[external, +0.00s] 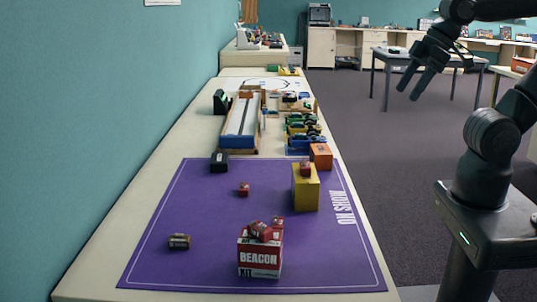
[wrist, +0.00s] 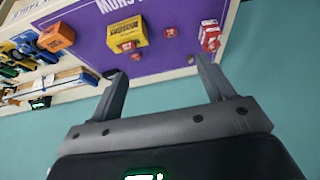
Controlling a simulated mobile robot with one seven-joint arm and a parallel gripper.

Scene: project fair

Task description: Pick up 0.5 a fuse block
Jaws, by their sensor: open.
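Several small red blocks are in view; their labels are too small to read, so I cannot tell which is the 0.5 A fuse block. One red block (external: 244,189) lies alone on the purple mat (external: 215,205). Another red block (external: 306,168) is on top of the yellow box (external: 306,190). A few red blocks (external: 262,231) are piled on the red and white BEACON KIT box (external: 260,260). My gripper (external: 409,92) is open and empty, raised to the right of the table, away from the blocks. Its two spread fingers also show in the wrist view (wrist: 160,67).
A dark cylinder-like item (external: 179,241) and a black block (external: 219,162) are on the mat. An orange box (external: 320,156), toy cars (external: 303,128) and a long blue-and-wood track (external: 240,122) stand behind. Bare mat lies at the middle left.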

